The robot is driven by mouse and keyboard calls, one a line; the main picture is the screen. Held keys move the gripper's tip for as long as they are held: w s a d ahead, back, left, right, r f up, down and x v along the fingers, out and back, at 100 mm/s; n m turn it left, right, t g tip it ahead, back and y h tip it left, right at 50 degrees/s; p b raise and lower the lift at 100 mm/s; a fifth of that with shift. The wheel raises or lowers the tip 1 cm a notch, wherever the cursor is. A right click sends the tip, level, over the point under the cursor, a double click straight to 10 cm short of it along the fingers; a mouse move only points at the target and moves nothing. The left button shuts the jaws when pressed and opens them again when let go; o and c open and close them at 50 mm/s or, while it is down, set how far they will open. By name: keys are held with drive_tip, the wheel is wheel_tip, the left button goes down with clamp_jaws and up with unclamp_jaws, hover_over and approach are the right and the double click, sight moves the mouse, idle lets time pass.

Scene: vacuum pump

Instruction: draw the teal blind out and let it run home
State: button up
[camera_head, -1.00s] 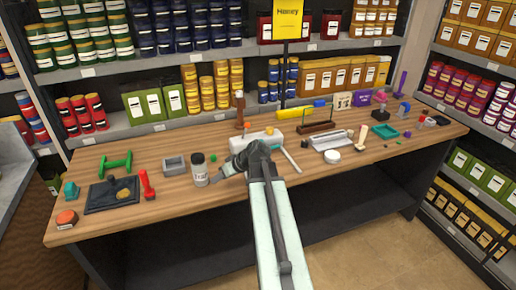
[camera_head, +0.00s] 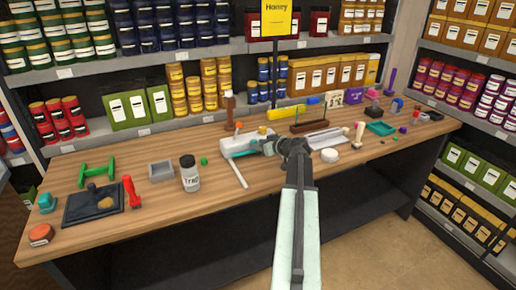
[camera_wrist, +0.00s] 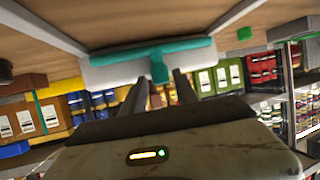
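The teal blind shows in the wrist view as a wide teal bar (camera_wrist: 150,52) with a short teal tab (camera_wrist: 159,70) hanging from its middle. It lies along the edge of a white housing (camera_wrist: 102,72). In the head view the white housing (camera_head: 232,146) stands on the table, and a small bit of teal shows at its right. My gripper (camera_wrist: 158,84) is open, its two dark fingers apart with the tab between or just beyond their tips; I cannot tell which. In the head view my gripper (camera_head: 266,147) reaches the housing's front side from the right.
A pale strip (camera_head: 238,174) runs forward from the housing. A wooden-handled rack (camera_head: 310,126) and white disc (camera_head: 329,156) are right.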

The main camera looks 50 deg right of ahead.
drive_tip(key=shift+x, duration=0.9)
drive_tip(key=shift+s, duration=0.1)
clamp_jaws()
idle(0.6)
